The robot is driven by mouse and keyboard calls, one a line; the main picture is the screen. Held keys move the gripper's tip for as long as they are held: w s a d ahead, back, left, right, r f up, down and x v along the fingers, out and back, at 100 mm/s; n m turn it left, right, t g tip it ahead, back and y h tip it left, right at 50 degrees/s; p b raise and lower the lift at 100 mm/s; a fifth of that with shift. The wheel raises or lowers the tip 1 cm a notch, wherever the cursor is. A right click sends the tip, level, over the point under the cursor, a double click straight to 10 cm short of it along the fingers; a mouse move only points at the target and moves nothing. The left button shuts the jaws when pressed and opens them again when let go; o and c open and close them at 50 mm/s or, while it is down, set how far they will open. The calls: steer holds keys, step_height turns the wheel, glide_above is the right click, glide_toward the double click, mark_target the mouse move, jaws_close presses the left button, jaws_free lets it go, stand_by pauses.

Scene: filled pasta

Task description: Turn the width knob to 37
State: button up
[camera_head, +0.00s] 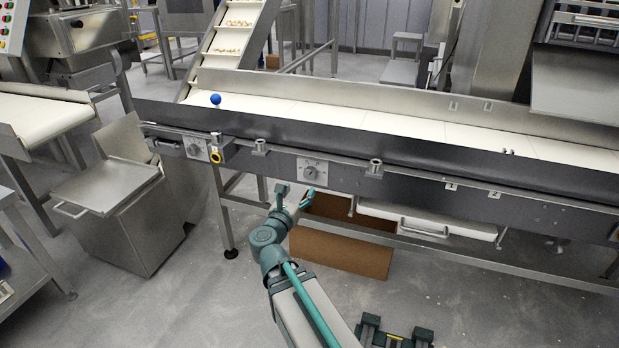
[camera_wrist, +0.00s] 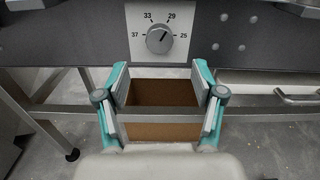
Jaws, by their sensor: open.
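The knob (camera_wrist: 158,40) is a round grey dial on a white plate (camera_wrist: 183,50) marked 25, 29, 33 and 37, with 37 on the left and 25 on the right. In the head view the knob (camera_head: 310,172) sits on the conveyor's front panel. My gripper (camera_wrist: 160,88) is open and empty, its two fingers spread wide below the knob and apart from it. In the head view my gripper (camera_head: 296,197) is just in front of the panel, below the dial.
A second dial (camera_head: 194,150) and a yellow-ringed button (camera_head: 216,157) are further left on the panel. A brown box (camera_head: 340,256) and a white drawer (camera_head: 430,219) with a handle are below. A blue ball (camera_head: 215,99) stands above the belt.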

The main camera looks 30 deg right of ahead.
mark_target(309, 174)
steer(key=b+x, duration=0.2)
steer(key=x, duration=0.7)
steer(key=shift+w+d, duration=0.2)
steer(key=c, duration=1.1)
steer(key=shift+c, duration=0.2)
